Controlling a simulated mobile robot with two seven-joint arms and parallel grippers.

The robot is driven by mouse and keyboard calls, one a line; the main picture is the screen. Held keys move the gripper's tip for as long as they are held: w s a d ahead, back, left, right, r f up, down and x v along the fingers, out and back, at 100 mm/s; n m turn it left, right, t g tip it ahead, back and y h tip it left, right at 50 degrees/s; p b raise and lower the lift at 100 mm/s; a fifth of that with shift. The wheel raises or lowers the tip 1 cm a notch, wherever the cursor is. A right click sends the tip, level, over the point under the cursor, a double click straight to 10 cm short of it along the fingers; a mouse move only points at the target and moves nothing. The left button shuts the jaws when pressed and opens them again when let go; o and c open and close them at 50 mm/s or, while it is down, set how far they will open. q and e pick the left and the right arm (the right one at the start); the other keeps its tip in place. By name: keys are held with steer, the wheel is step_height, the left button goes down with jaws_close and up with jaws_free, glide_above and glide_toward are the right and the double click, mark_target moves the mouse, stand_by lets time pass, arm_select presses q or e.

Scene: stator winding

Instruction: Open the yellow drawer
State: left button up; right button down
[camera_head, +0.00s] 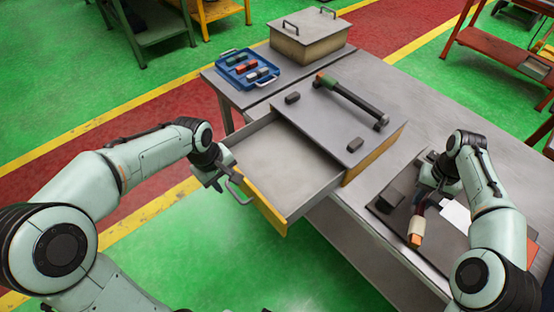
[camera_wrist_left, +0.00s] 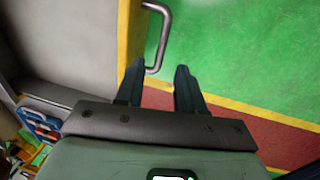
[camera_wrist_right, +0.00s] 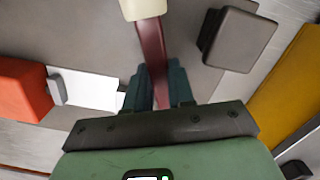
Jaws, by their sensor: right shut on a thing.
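The yellow-fronted drawer (camera_head: 262,200) stands far out of the grey cabinet (camera_head: 335,115), and its grey inside looks empty. Its metal handle (camera_head: 238,190) is on the front, and the handle also shows in the left wrist view (camera_wrist_left: 165,25). My left gripper (camera_head: 220,182) is at the far end of the handle. In the left wrist view its fingers (camera_wrist_left: 158,75) are apart, with the handle's bent end in the gap between them. My right gripper (camera_wrist_right: 157,80) is shut on a dark red tool (camera_wrist_right: 151,45) with a cream part, above the table at the right.
A dark block (camera_wrist_right: 238,38) lies on the dark plate near the right gripper, with a white sheet (camera_head: 455,215). A green-and-black tool (camera_head: 350,98) and small dark blocks sit on the cabinet. A blue tray (camera_head: 247,68) and lidded box (camera_head: 309,38) stand behind. The floor before the drawer is clear.

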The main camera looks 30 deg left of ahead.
arm_select(q)
step_height(320, 180, up, 8)
steer(key=s, duration=0.1)
steer(key=shift+s+a+f+p, duration=0.15)
steer(key=shift+a+f+p, duration=0.1)
steer(key=shift+p, duration=0.05)
stand_by(0.4)
